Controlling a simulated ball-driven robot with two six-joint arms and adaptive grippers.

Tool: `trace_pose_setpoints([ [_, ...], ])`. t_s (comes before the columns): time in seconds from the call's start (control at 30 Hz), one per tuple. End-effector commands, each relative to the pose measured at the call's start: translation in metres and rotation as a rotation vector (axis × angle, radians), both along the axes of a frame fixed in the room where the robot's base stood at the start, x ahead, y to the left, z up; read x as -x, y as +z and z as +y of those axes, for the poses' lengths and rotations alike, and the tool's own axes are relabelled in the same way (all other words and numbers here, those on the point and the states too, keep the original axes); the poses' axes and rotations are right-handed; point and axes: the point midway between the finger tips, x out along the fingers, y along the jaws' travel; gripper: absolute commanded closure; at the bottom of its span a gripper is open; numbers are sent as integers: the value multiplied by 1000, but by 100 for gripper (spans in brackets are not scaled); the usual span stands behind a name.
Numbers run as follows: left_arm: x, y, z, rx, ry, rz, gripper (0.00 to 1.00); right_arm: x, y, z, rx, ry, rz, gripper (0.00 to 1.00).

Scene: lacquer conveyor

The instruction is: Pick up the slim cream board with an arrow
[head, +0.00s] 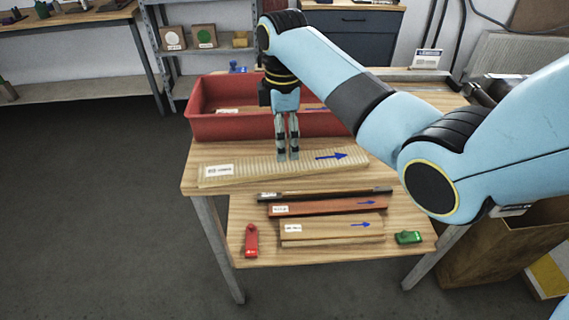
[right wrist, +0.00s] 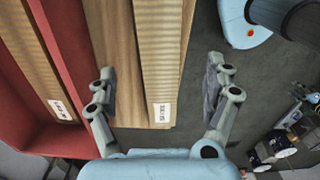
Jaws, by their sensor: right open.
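A slim cream board (head: 245,173) with fine ribs lies flat on the wooden table, in front of the red bin. It has a white label at its left end and a blue arrow toward its right end. My right gripper (head: 288,158) points down over the board's middle, open and empty. In the right wrist view the board (right wrist: 158,50) runs between the spread fingers (right wrist: 158,88), with its label near the palm. Whether the fingertips touch the board or table I cannot tell. My left gripper is out of view.
The red bin (head: 222,128) behind holds another labelled board (right wrist: 30,60). A lower wooden ledge in front carries a dark board (head: 335,194), a reddish board (head: 325,207), a tan board (head: 325,231), a red piece (head: 251,241) and a green piece (head: 408,237). A cardboard box (head: 490,245) stands right.

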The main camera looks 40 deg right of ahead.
Motion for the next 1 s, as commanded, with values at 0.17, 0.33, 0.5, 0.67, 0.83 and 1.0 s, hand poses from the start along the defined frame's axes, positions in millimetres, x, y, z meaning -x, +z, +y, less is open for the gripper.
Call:
trace_pose_setpoints([
  [0.17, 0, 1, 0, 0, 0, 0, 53, 0, -21, 0, 0, -1, -1, 15],
  [0.33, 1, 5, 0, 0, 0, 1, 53, 1, -38, -1, -1, -2, 2, 15],
  [0.5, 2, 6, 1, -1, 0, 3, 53, 0, -65, -3, 0, -1, -1, 15],
  [0.67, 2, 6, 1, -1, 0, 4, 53, 0, -75, -3, 0, -2, -2, 15],
  [0.83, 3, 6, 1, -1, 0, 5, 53, 0, -75, -3, 0, -2, -3, 15],
  [1.0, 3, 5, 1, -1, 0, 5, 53, 0, -75, -3, 0, -2, -3, 38],
])
